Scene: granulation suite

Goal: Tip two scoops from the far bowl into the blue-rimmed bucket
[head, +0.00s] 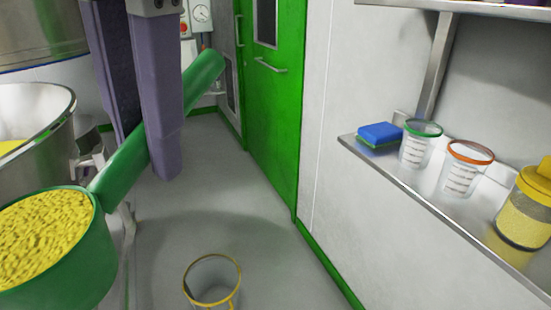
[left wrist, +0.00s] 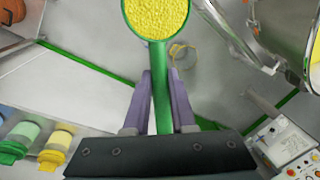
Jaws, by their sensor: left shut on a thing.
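My left gripper (head: 146,150) has its purple fingers shut on the handle of a green scoop (head: 65,265). The scoop is heaped with yellow granules and looks about level. In the left wrist view the fingers (left wrist: 160,82) hold the green handle, and the scoop's filled cup (left wrist: 157,17) is at the top. A steel bowl (head: 50,135) with yellow material inside stands behind the scoop at the left. Another steel vessel (head: 40,30) is at the upper left, cut off by the frame. I cannot pick out a blue-rimmed bucket. My right gripper is not in view.
A bucket with a yellow rim (head: 213,290) stands on the floor, apart from the scoop. A wall shelf (head: 430,197) at the right holds a blue sponge (head: 380,134), two rimmed beakers and a yellow-lidded jar (head: 525,215). The floor before the green door (head: 272,120) is clear.

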